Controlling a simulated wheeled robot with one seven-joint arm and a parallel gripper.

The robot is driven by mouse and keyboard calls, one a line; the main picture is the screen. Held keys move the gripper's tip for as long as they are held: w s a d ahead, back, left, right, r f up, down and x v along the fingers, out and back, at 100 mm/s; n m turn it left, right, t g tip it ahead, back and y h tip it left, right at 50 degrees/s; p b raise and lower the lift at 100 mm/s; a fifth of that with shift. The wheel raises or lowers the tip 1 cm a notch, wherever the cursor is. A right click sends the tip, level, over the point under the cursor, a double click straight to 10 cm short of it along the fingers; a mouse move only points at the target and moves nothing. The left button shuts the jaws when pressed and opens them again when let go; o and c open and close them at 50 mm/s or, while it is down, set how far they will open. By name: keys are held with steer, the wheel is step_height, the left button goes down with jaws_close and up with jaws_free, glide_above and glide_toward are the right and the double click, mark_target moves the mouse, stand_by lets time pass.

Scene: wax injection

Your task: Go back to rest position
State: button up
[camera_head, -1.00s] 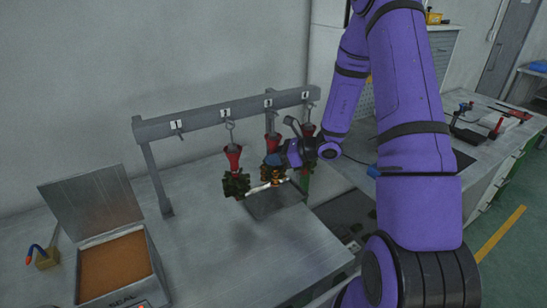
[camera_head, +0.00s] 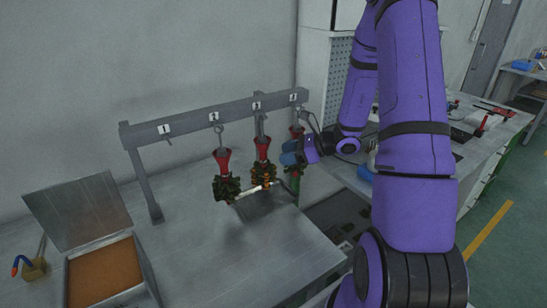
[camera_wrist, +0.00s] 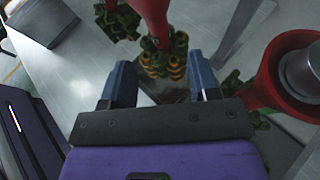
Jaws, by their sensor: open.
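My purple arm reaches from the right of the head view toward the rack (camera_head: 215,118) with numbered hooks. My gripper (camera_head: 290,155) is beside the hanging red-topped wax trees, near the right end of the rack. In the wrist view my gripper (camera_wrist: 162,82) shows two blue fingers, spread apart with nothing held between them. A red-topped tree (camera_head: 263,150) with dark green and orange pieces hangs just left of the gripper. Another tree (camera_head: 222,165) hangs further left. A third (camera_head: 297,140) is partly hidden by the gripper.
A grey metal table (camera_head: 200,250) lies below the rack, its middle mostly clear. An open box (camera_head: 105,272) with orange-brown contents and a raised lid stands at the left. In the wrist view a large red funnel (camera_wrist: 285,80) is close on the right.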

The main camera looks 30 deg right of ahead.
steer(key=shift+v, duration=1.3)
steer(key=s+a+r+n+g+h, duration=0.2)
steer(key=s+a+r+n+g, duration=0.6)
steer(key=a+r+n, duration=0.6)
steer(key=s+r+n+t+h, duration=0.2)
steer(key=s+r+n+h, duration=0.2)
steer(key=s, duration=0.4)
steer(key=s+r+n+t+h, duration=0.2)
steer(key=s+r+n+h, duration=0.2)
steer(key=s+r+n, duration=0.3)
steer(key=shift+s+a+n, duration=0.4)
steer(key=shift+s+n, duration=0.05)
steer(key=shift+n, duration=0.25)
